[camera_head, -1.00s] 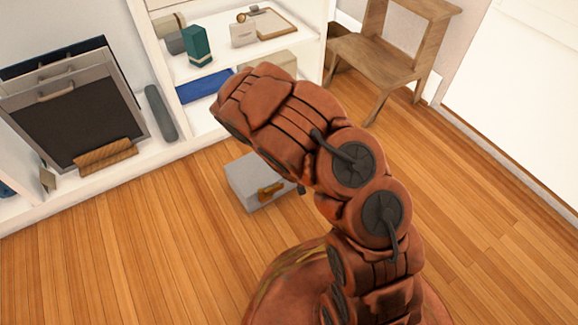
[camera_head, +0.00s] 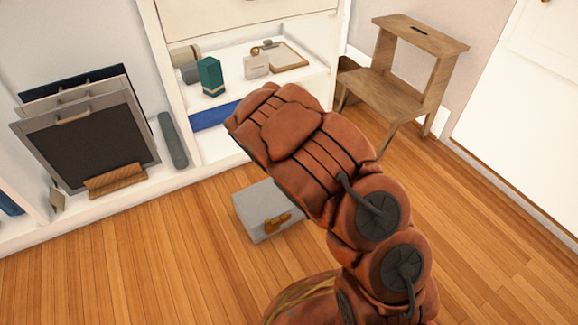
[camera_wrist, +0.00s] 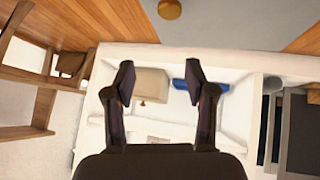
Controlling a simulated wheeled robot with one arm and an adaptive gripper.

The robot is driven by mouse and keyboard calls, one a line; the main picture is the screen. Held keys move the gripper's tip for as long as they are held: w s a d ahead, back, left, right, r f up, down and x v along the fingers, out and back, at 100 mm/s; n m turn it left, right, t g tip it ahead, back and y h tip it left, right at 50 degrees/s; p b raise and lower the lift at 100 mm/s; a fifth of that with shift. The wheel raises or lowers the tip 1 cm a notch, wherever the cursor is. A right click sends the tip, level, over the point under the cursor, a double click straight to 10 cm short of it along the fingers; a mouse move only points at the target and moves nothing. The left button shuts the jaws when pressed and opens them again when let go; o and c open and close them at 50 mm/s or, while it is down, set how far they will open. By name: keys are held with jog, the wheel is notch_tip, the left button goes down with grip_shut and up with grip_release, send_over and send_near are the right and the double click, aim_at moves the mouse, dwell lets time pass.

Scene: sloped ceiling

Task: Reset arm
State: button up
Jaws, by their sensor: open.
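In the wrist view my gripper (camera_wrist: 160,80) shows two dark fingers spread apart with nothing between them. Beyond the fingers are the white shelf unit, a beige box (camera_wrist: 150,86) and a blue item (camera_wrist: 196,76). In the head view my reddish arm reaches up toward the shelf, over the floor. My gripper is hidden there behind the arm.
A grey box (camera_head: 262,208) sits on the wooden floor beside my arm. The white shelf (camera_head: 270,88) holds a teal box (camera_head: 210,76) and a clipboard (camera_head: 287,56). A wooden step stool (camera_head: 408,75) stands at right. Dark framed panels (camera_head: 90,140) lean at left. Open floor lies at lower left.

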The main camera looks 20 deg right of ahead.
jog(key=s+d+r+m+g+h+p, duration=0.1)
jog(key=s+r+p, duration=0.2)
jog(key=r+p, duration=0.6)
jog(key=s+d+r+m+g+p, duration=0.15)
jog(key=s+r+p, duration=0.3)
jog(key=r, duration=0.95)
jog(key=s+d+r+g+h+p, duration=0.1)
jog(key=s+r+p, duration=0.2)
jog(key=r+p, duration=0.6)
jog(key=s+a+r+g+y+p, duration=0.1)
jog(key=s+a+r+g+p, duration=0.1)
jog(key=s+r+p, duration=0.6)
jog(key=s+a+r+n+g+y+p, duration=0.1)
jog(key=s+r+p, duration=0.8)
jog(key=r, duration=1.2)
jog(key=s+a+r+g+y+p, duration=0.1)
jog(key=s+a+r+g+p, duration=0.2)
jog(key=s+r+p, duration=0.6)
notch_tip(320, 180, up, 6)
jog(key=shift+s+a+r+n+y, duration=0.1)
jog(key=shift+s+a+n+y, duration=0.25)
jog(key=shift+s+a, duration=0.7)
